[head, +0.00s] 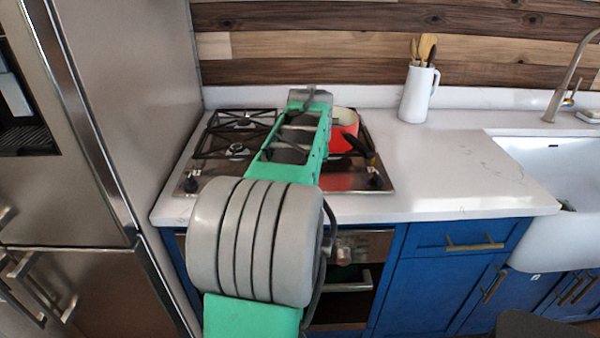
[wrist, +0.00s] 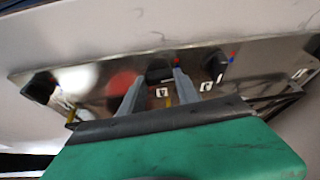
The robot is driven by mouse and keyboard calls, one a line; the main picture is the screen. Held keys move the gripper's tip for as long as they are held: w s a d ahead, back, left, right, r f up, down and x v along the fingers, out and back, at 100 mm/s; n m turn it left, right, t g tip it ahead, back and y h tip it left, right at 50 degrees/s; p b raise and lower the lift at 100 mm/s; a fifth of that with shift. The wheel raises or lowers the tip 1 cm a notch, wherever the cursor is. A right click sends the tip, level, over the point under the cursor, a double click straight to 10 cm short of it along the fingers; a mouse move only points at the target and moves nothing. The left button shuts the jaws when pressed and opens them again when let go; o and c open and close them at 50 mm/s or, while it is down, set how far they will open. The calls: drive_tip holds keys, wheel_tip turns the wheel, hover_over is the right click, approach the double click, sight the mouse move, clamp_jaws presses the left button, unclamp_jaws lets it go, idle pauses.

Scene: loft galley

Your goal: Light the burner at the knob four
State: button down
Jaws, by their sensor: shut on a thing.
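The cooktop (head: 210,150) is a steel plate set in the white counter, with black grates. One black knob (head: 190,184) shows at its front left corner and another (head: 375,181) at its front right. In the wrist view my gripper (wrist: 156,76) has its two grey fingers on either side of a dark knob (wrist: 158,70). A black knob (wrist: 40,87) stands to the left of it and another (wrist: 214,65) close to the right. The small marks by the knobs are too blurred to read. In the head view my arm hides the gripper and the held knob. No flame shows.
A red pot (head: 343,135) with a dark handle stands on the cooktop's right side, close beside my arm. A white jug (head: 418,95) with wooden utensils stands at the back. The fridge (head: 120,100) is close at left, the sink (head: 555,175) at right. Counter between is clear.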

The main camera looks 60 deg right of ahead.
drive_tip(key=shift+n+t+p, duration=0.4)
drive_tip(key=shift+n+p, duration=0.1)
drive_tip(key=shift+n, duration=0.6)
drive_tip(key=c, duration=0.9)
unclamp_jaws()
drive_tip(key=v, duration=0.7)
drive_tip(key=shift+s+r+p, duration=0.15)
drive_tip(key=shift+r+p, duration=0.25)
